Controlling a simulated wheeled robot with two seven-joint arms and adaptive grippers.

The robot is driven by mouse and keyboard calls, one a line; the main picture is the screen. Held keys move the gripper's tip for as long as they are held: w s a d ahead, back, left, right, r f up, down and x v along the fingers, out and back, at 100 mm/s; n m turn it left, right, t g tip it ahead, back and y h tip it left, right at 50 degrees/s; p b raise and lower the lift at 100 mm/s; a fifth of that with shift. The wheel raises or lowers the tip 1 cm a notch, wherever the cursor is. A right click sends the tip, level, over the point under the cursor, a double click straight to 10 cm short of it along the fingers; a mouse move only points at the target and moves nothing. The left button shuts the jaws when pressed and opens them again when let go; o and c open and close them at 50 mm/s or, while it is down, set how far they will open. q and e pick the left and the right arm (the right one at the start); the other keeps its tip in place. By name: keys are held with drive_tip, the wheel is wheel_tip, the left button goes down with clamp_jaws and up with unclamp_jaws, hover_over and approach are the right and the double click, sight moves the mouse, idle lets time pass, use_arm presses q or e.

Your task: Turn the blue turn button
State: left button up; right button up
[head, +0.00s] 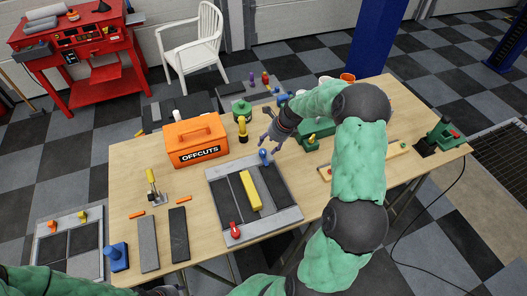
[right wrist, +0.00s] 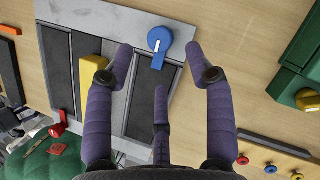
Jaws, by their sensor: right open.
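The blue turn button (head: 263,156) sits at the far edge of a grey panel (head: 293,215) on the wooden table. In the right wrist view the blue turn button (right wrist: 160,40) has a round head and a short bar pointing down the picture, with a white mark on it. My right gripper (head: 268,141) is open and empty just beside the button. In the wrist view its fingers (right wrist: 159,60) spread to both sides of the button, with the third finger below it; I see no clear contact. My left gripper does not show clearly.
The panel also carries a yellow bar (head: 250,190) and a red turn button (head: 235,229). An orange offcuts box (head: 196,143) stands to the left. A green machine (right wrist: 300,65) and a row of small coloured buttons (right wrist: 270,168) lie to the right in the wrist view.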

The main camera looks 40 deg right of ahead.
sight(263, 151)
drive_tip(key=x, duration=0.6)
drive_tip(key=shift+w+f+b, duration=0.1)
drive_tip(key=shift+f+b, duration=0.1)
drive_tip(key=shift+b, duration=0.1)
drive_tip(key=shift+r, duration=0.1)
clamp_jaws()
